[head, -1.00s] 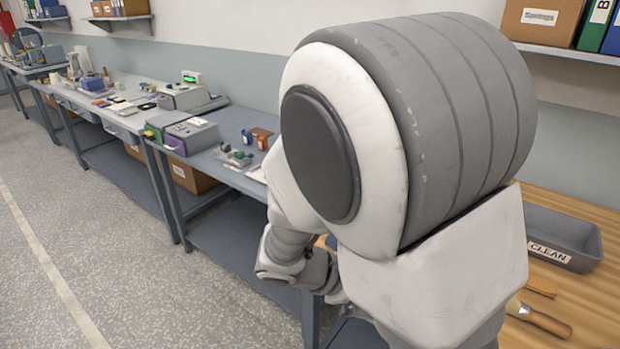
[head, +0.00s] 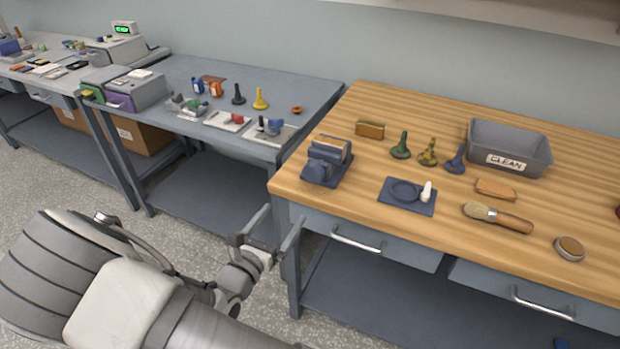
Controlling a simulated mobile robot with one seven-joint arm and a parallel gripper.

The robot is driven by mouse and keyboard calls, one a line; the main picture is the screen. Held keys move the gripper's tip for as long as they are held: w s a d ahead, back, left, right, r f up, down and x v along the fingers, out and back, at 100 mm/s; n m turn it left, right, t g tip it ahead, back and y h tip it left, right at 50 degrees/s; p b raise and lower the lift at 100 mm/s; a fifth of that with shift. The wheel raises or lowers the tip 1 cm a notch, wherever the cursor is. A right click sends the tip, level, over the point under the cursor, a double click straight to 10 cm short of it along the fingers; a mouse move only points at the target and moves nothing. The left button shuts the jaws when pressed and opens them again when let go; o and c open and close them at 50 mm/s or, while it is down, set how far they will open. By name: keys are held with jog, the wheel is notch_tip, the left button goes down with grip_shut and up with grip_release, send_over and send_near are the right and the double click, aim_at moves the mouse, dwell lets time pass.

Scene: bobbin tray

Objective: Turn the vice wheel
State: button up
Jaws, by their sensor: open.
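A small blue-grey vice (head: 322,172) stands on the front left corner of the wooden bench, with a brownish piece between or behind its upright parts. Its wheel cannot be made out clearly at this size. My gripper (head: 285,214) is in front of the bench's left end, to the lower left of the vice and apart from it. Its two fingers are spread and empty, pointing up and to the right in the picture.
The wooden bench top (head: 400,285) holds a blue plate with a round recess (head: 405,190), several stamp-like pieces, a grey CLEAN tray (head: 510,150), a brush (head: 497,217) and a round tin (head: 569,248). A drawer handle (head: 357,238) juts from the front. A grey bench (head: 310,92) adjoins at left.

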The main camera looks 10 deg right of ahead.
aim_at(312, 176)
jog(key=x, duration=1.6)
jog(key=c, duration=1.3)
